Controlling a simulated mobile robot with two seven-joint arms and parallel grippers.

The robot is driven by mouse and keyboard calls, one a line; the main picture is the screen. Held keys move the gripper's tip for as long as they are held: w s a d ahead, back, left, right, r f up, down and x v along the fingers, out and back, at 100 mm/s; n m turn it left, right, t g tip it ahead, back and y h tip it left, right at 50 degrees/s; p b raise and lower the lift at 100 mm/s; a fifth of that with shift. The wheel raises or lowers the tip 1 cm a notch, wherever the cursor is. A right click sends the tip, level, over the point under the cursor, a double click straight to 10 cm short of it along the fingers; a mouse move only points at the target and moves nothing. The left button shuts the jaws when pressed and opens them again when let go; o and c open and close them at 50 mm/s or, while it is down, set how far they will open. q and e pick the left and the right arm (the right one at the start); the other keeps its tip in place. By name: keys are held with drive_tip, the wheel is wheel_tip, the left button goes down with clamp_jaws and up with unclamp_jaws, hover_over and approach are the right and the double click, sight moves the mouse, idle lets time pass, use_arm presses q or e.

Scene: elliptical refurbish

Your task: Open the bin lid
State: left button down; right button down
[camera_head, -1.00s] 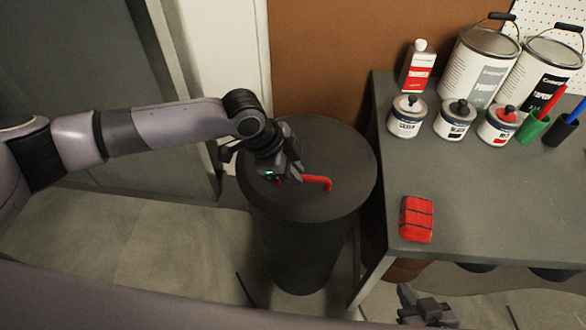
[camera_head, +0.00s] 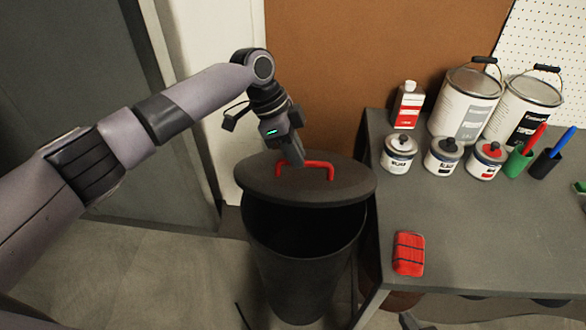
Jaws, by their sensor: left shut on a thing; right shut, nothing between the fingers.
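The black round bin (camera_head: 305,262) stands on the floor beside the workbench, with its dark inside showing below the lid. The dark lid (camera_head: 345,190) is off the rim, raised above the bin and a little tilted toward the camera. Its red handle (camera_head: 318,164) is on top. My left gripper (camera_head: 296,166) is shut on the handle near its left end; the fingertips are partly hidden. Only a small tip of my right gripper (camera_head: 408,321) shows at the bottom edge, shut and empty, away from the bin.
The grey workbench (camera_head: 480,230) stands close on the right of the bin. A red block (camera_head: 408,253) lies near its left edge. Paint cans (camera_head: 465,103), small tins and pen cups stand at its back. A brown panel (camera_head: 350,60) is behind the bin. Floor at left is clear.

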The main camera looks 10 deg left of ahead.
use_arm(q)
drive_tip(key=shift+w+a+r, duration=0.1)
drive_tip(key=shift+w+r, duration=0.45)
drive_tip(key=shift+w, duration=0.25)
drive_tip(key=shift+w+r, duration=0.55)
drive_tip(key=shift+w, duration=0.2)
drive_tip(key=c, duration=1.5)
unclamp_jaws()
drive_tip(key=o, duration=0.4)
drive_tip(key=shift+w+f, duration=0.2)
drive_tip(key=shift+r, duration=0.2)
drive_tip(key=shift+b+v, duration=0.35)
drive_tip(key=shift+v, duration=3.15)
